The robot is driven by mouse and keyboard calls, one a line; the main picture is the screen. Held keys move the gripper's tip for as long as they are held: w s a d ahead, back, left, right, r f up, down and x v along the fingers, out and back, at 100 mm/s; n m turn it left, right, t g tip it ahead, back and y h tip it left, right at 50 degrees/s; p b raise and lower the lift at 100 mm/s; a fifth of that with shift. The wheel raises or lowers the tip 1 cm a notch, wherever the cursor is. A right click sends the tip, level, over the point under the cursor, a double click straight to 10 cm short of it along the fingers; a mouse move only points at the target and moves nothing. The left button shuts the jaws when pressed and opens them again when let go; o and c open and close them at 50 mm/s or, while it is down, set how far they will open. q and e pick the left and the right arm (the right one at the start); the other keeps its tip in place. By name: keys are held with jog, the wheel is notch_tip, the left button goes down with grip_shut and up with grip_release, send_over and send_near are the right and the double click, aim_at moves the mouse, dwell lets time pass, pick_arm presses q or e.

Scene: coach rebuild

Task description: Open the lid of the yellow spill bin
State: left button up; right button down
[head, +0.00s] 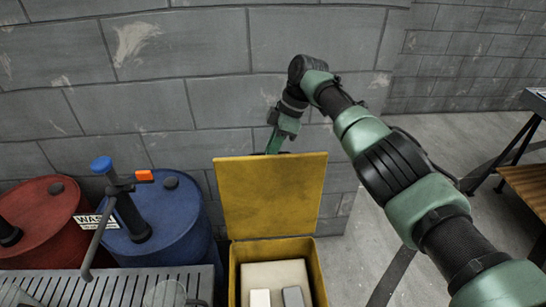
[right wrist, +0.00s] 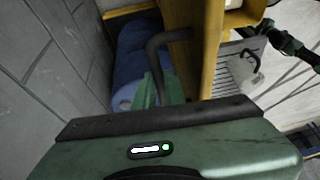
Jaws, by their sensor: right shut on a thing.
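The yellow spill bin (head: 235,272) stands against the wall at the lower middle of the head view. Its lid (head: 272,195) is raised, standing about upright at the back edge, and the inside shows. My right gripper (head: 274,146) is behind the lid's top edge, its fingertips hidden there. In the right wrist view its green fingers (right wrist: 158,90) are shut on the dark curved handle (right wrist: 158,47) on the outer face of the lid, which also shows there (right wrist: 208,60). My left gripper is not seen in the head view.
Inside the bin lie a pale pad, a white block (head: 260,298) and a grey block (head: 293,297). Left of it stand a blue drum (head: 175,225), a red drum (head: 40,215) and a metal grate (head: 120,287).

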jog(key=shift+w+f, duration=0.1)
jog(key=shift+w, duration=0.05)
dwell(0.3)
jog(key=c, duration=1.5)
grip_release()
